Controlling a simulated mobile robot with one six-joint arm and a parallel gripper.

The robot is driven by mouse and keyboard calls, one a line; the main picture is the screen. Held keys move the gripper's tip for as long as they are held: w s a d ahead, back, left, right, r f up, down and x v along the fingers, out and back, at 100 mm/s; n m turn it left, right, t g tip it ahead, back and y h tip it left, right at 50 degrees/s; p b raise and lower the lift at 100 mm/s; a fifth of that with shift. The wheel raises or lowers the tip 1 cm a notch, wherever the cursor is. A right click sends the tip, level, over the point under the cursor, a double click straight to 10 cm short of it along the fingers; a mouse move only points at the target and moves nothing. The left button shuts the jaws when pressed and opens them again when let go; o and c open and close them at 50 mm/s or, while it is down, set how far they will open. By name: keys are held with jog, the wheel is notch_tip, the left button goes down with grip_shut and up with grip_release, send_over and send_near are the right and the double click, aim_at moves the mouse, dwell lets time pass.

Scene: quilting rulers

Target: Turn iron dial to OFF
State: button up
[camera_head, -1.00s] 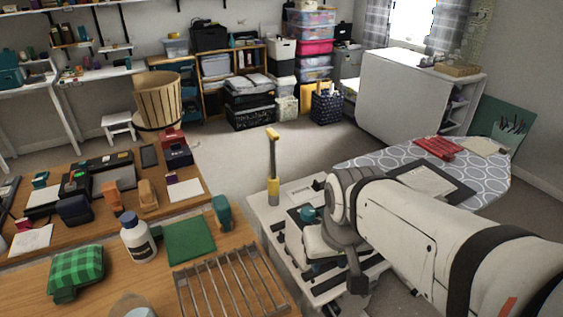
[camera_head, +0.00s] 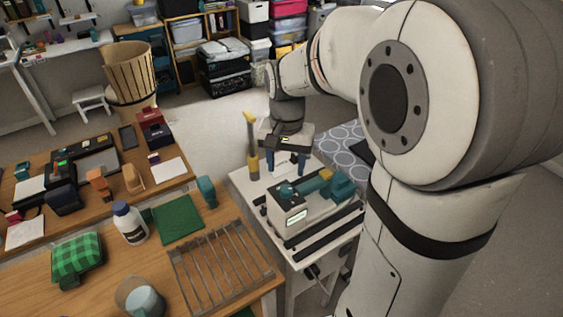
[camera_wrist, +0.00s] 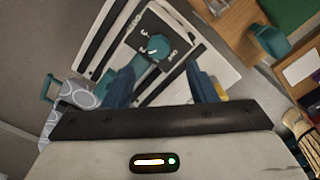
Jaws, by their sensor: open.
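A small white and dark machine with a teal body (camera_head: 340,188) stands on the white side table. A round teal dial (camera_head: 286,190) sits on its top at the left end. My gripper (camera_head: 285,166) is open and empty, pointing down above and behind the dial. In the wrist view its two blue fingers (camera_wrist: 163,88) are spread apart, and the dial lies beyond their tips, roughly between them. No contact shows.
A yellow-and-grey upright tool (camera_head: 252,150) stands close left of my gripper. The patterned ironing board (camera_head: 338,150) is behind the machine.

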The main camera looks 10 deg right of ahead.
aim_at(286, 188)
notch_tip(286, 188, down, 7)
jog(key=shift+f, duration=0.1)
jog(key=shift+c, duration=0.4)
jog(key=c, duration=0.9)
jog(key=shift+d, duration=0.25)
jog(key=shift+a, duration=0.2)
